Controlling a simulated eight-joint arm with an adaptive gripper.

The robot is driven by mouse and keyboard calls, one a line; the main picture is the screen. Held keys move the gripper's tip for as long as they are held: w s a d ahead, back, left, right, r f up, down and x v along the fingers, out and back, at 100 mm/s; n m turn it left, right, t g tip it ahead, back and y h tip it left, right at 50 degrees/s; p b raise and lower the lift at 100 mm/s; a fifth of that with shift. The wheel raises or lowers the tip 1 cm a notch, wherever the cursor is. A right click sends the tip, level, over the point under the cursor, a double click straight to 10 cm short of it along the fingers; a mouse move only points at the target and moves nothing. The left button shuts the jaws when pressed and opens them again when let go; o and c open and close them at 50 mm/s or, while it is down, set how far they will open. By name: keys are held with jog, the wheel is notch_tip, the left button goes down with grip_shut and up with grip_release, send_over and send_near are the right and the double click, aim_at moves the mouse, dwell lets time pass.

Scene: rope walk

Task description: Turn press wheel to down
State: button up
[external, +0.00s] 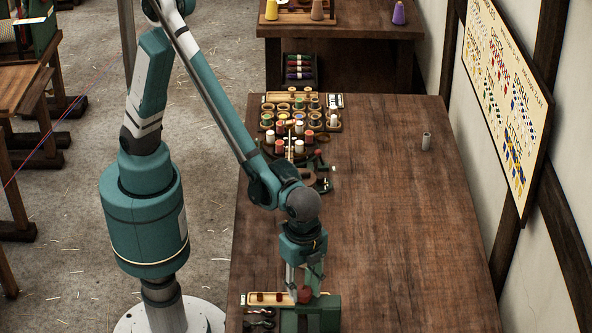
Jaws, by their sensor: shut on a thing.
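The green press (322,318) stands at the near end of the wooden bench, cut off by the bottom edge of the external view. A small red part (304,296), which appears to be the handle of the press wheel, shows at its top. My gripper (303,288) points down over the press, with its fingers at the red part and shut on it. The fingers and arm hide most of the wheel, so I cannot tell which way it is turned.
A pale strip with dark red pegs (265,298) lies left of the press, with dark coils (258,319) below it. Racks of spools (300,115) stand farther back. A grey cylinder (426,141) stands at right. The bench's right side (400,240) is clear.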

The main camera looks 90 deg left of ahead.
aim_at(303, 291)
jog(key=m+b, duration=0.1)
jog(key=m, duration=0.3)
jog(key=shift+m, duration=0.3)
jog(key=m, duration=0.4)
jog(key=shift+b, duration=0.3)
jog(key=shift+m, duration=0.4)
jog(key=o, duration=0.9)
jog(key=shift+r, duration=0.15)
jog(key=shift+r, duration=5.9)
jog(key=shift+a, duration=0.1)
